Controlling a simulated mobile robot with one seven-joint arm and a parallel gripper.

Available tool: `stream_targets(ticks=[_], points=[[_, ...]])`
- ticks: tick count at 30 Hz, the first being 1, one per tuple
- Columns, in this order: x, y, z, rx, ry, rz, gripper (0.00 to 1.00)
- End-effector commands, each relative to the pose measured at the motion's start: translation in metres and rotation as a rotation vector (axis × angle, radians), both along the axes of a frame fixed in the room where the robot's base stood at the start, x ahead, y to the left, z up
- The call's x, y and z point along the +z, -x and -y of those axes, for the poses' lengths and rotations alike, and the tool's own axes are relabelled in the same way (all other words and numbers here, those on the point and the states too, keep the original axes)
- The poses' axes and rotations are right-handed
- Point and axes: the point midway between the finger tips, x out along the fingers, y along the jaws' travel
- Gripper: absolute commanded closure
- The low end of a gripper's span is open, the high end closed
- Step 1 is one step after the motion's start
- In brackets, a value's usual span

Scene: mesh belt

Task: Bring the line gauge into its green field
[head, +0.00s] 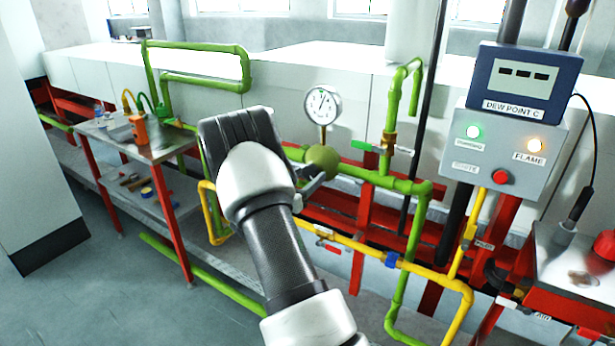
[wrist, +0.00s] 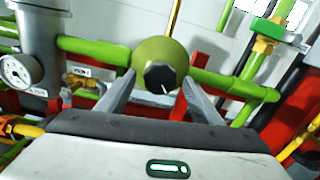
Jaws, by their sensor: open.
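The round white line gauge (head: 323,104) stands on a short stem above the green pipe, with a dark needle pointing up. A black knob with a white mark (wrist: 160,77) faces my gripper (wrist: 160,88). My gripper is open, with one finger on each side of the knob; I cannot tell whether they touch it. In the head view my arm hides the knob and most of my gripper (head: 308,180).
A second dial (wrist: 18,72) sits on a grey cylinder at the wrist view's left. Green pipes (head: 410,187) and yellow pipes (head: 345,241) surround the regulator. A control box (head: 512,150) stands right; a steel side table (head: 140,140) stands left.

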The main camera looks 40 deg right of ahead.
Motion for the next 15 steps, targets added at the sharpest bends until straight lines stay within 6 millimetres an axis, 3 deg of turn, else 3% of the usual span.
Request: stream_targets(ticks=[12, 15], points=[[-0.0002, -0.0037, 0.0093, 0.0, -0.001, -0.001, 0.4], [-0.0002, -0.0037, 0.0092, 0.0, -0.001, 0.0, 0.55]])
